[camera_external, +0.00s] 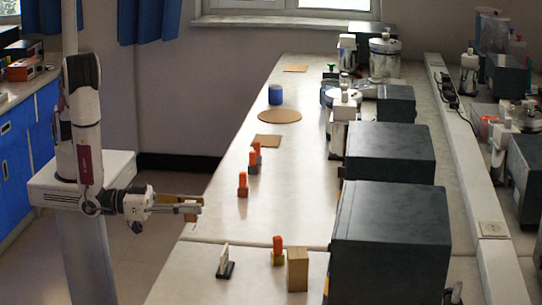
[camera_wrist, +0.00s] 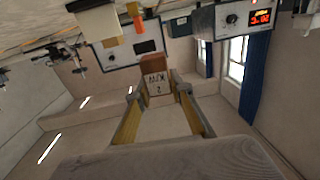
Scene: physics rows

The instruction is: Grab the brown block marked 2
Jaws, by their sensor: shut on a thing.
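My gripper (camera_external: 190,204) is stretched out sideways past the left edge of the long table in the external view. In the wrist view my gripper (camera_wrist: 159,95) has its two yellowish fingers on either side of a brown block (camera_wrist: 155,65). The block has a pale face with a 2 and some letters, which appear upside down. My gripper is shut on this block at the fingertips. In the external view the block is small and hard to separate from the fingers.
The long table (camera_external: 214,218) carries several orange-topped pieces (camera_external: 242,185), a wooden block (camera_external: 297,268), a small upright stand (camera_external: 225,262), a blue cylinder (camera_external: 275,94) and a round brown mat (camera_external: 280,116). Large dark boxes (camera_external: 390,240) line its right side. Floor lies open left of the table.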

